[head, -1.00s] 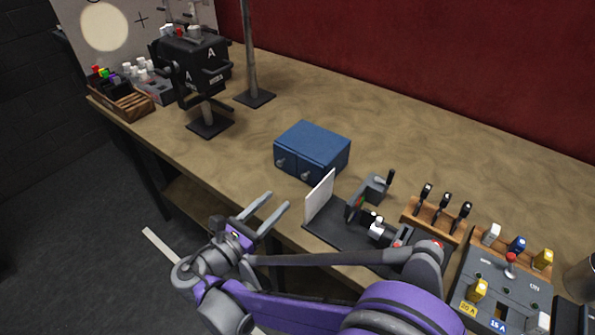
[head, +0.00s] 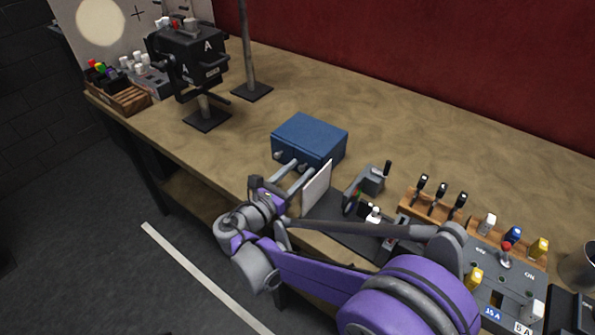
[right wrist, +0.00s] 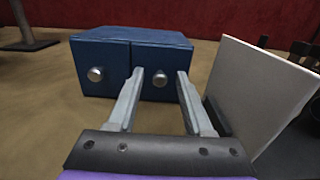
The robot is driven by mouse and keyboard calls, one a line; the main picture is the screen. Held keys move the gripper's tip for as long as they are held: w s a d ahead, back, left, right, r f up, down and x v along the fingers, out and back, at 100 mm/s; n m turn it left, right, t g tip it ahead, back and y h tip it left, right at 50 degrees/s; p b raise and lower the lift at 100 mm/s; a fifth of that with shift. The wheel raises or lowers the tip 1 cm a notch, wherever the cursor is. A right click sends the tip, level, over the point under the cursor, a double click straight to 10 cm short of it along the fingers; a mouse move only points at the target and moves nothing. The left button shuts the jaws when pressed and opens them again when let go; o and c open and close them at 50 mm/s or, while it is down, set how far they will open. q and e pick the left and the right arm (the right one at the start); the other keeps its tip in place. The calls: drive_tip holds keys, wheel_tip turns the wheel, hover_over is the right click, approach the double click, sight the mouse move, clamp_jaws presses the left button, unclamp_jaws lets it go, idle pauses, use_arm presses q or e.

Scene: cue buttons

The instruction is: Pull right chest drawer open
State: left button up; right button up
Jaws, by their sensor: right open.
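The blue chest (head: 312,138) stands on the workbench. In the right wrist view, it shows two drawer fronts side by side, each with a round metal knob: the left drawer knob (right wrist: 95,74) and the right drawer knob (right wrist: 159,79). Both drawers look shut. My right gripper (head: 296,170) is open and points at the chest front. My left gripper is not in view.
A white upright panel (right wrist: 262,92) stands close to the right finger. It rises from a dark base with a small device (head: 368,190). Switches and fuse boxes lie farther right. Bare bench (head: 400,135) lies behind the chest.

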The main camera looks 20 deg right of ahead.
clamp_jaws()
idle(1.3)
